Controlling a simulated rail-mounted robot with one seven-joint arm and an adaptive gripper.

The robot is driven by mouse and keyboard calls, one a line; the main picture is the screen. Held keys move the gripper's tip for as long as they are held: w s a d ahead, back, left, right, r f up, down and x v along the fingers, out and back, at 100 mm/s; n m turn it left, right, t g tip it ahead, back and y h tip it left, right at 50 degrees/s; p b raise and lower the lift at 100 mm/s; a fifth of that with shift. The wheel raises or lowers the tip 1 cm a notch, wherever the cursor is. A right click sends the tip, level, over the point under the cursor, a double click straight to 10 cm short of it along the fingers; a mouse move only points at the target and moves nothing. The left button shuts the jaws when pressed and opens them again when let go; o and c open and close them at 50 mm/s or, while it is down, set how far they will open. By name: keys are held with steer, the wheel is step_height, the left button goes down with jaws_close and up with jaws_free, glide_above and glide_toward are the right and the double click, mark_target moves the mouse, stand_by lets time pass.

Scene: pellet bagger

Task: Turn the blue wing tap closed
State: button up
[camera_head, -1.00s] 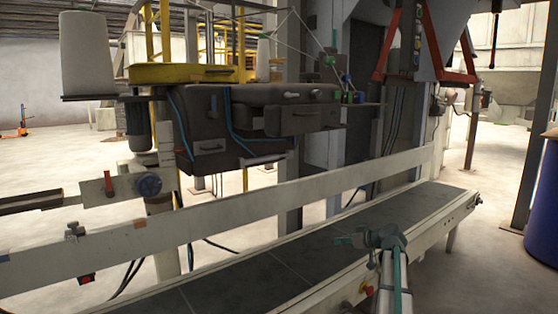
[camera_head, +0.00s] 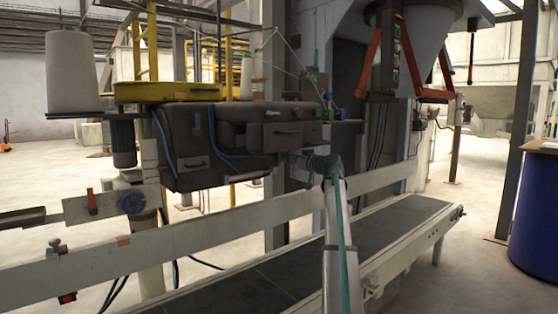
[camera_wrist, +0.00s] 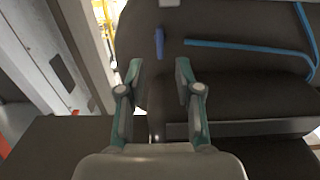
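The blue wing tap (camera_wrist: 159,42) shows in the wrist view as a short upright blue handle on the dark sewing-head housing (camera_wrist: 235,85). It stands just beyond my open fingertips, roughly in line with the gap between them. In the head view the tap (camera_head: 197,121) is a small blue upright mark on the front of the dark housing (camera_head: 190,181). My gripper (camera_wrist: 158,68) is open, with nothing between its fingers. In the head view my gripper (camera_head: 288,158) is small and dark, near the housing's lower right end. The tap's base is hard to make out.
Blue hoses (camera_wrist: 240,46) run along the housing to the tap's right. Below it lie the pale guide rail (camera_head: 200,234) and the conveyor belt (camera_head: 385,236). A white thread cone (camera_head: 75,72) stands at left and a blue drum (camera_head: 530,215) at right.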

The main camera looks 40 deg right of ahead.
mark_target(279, 156)
steer(key=w+b, duration=0.1)
steer(key=w, duration=0.5)
steer(key=shift+w+a+b, duration=0.15)
steer(key=shift+w+b, duration=0.15)
steer(key=shift+b, duration=0.1)
steer(key=shift+c, duration=0.3)
jaws_close()
